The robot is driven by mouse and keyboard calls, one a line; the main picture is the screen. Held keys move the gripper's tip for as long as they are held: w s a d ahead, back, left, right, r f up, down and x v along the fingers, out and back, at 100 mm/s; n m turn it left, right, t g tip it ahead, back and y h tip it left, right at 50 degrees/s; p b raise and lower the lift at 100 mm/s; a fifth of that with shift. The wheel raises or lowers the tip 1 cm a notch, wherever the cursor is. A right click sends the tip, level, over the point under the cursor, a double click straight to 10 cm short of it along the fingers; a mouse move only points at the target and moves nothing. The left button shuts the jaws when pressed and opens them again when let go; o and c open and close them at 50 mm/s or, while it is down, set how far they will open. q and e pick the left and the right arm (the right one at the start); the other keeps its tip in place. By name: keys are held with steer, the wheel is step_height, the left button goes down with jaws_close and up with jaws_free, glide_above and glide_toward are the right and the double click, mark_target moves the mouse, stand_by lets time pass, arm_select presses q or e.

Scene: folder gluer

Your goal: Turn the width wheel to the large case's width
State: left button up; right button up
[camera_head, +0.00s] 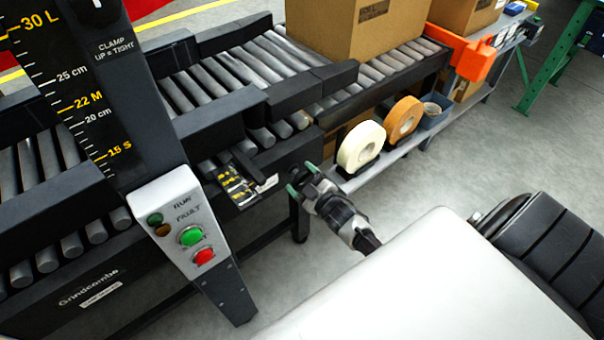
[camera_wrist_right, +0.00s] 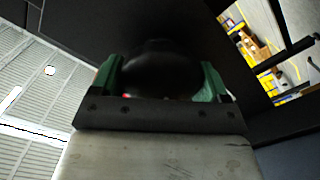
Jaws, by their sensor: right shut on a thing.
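My right gripper (camera_head: 302,179) is at the conveyor's near side, by the end of the black side frame. In the right wrist view its green fingers (camera_wrist_right: 160,82) stand on either side of a dark rounded knob (camera_wrist_right: 155,62), shut on it. This looks like the width wheel or its handle; its full shape is hidden in both views. A small black plate with yellow marks (camera_head: 236,187), perhaps the width scale, lies left of the gripper. Its reading is too small to tell. My left gripper is not in view.
A tall post (camera_head: 100,90) carries a 15 S, 22 M, 30 L scale above a control box (camera_head: 185,225) with green and red buttons. A cardboard case (camera_head: 345,30) stands on the rollers. Tape rolls (camera_head: 362,145) sit on a shelf right of the gripper. Grey floor (camera_head: 450,150) is clear.

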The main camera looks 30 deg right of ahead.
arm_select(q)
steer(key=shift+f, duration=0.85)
arm_select(e)
steer(key=shift+d+m, duration=0.1)
steer(key=shift+m, duration=0.5)
steer(key=o, duration=0.9)
steer(key=shift+s, duration=0.25)
arm_select(q)
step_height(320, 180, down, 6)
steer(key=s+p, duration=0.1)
steer(key=p, duration=0.1)
arm_select(e)
steer(key=s, duration=1)
steer(key=shift+s+d, duration=0.2)
steer(key=shift+d, duration=0.2)
